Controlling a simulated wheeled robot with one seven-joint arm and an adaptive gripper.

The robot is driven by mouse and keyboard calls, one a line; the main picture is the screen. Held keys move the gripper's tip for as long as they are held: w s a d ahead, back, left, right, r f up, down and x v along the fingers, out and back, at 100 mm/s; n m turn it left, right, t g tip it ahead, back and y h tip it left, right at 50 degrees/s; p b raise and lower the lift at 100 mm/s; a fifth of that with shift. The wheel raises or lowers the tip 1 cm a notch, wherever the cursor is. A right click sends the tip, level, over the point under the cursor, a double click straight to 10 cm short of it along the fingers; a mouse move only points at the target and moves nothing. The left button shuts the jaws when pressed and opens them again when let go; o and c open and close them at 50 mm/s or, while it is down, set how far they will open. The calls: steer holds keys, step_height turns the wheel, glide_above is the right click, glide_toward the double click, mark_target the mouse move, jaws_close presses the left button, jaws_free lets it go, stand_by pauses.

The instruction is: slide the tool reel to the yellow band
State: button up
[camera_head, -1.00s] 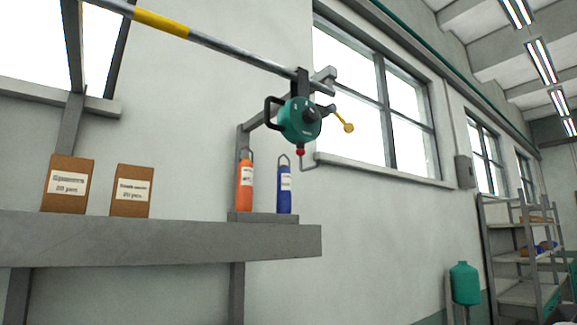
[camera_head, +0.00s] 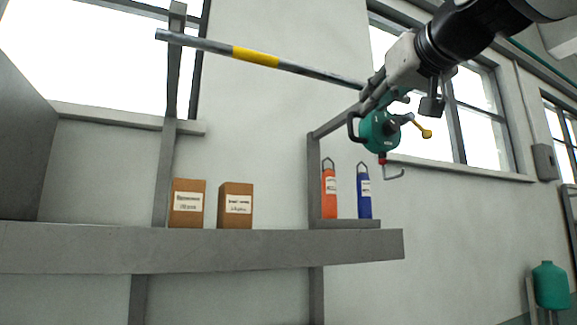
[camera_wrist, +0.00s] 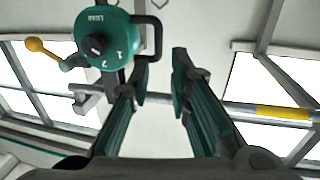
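The tool reel (camera_head: 374,131) is a teal round drum with a black loop handle and a yellow-knobbed lever, hanging near the right end of the grey rail (camera_head: 205,44). The yellow band (camera_head: 256,57) is on the rail, left of the reel. In the wrist view the reel (camera_wrist: 118,52) is at upper left, its black handle beside the left fingertip, and the yellow band (camera_wrist: 283,112) is at right. My gripper (camera_wrist: 161,68) is open, with nothing visibly held between its fingers. In the head view my gripper (camera_head: 373,97) is just above the reel, partly hidden by the arm.
Below the rail a grey shelf (camera_head: 200,250) carries two brown boxes (camera_head: 187,203), an orange bottle (camera_head: 329,194) and a blue bottle (camera_head: 364,195). A grey bracket (camera_head: 340,121) stands by the reel. The rail between reel and band looks clear.

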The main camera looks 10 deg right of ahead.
mark_target(351, 123)
steer(key=w+p, duration=0.1)
steer(key=w, duration=0.3)
steer(key=w+p, duration=0.1)
steer(key=w, duration=0.2)
steer(key=w+a, duration=0.1)
steer(key=w, duration=0.3)
steer(key=shift+w+a+p, duration=0.1)
steer(key=shift+w+p, duration=0.2)
steer(key=shift+p, duration=0.1)
steer(key=shift+c, duration=0.3)
jaws_close()
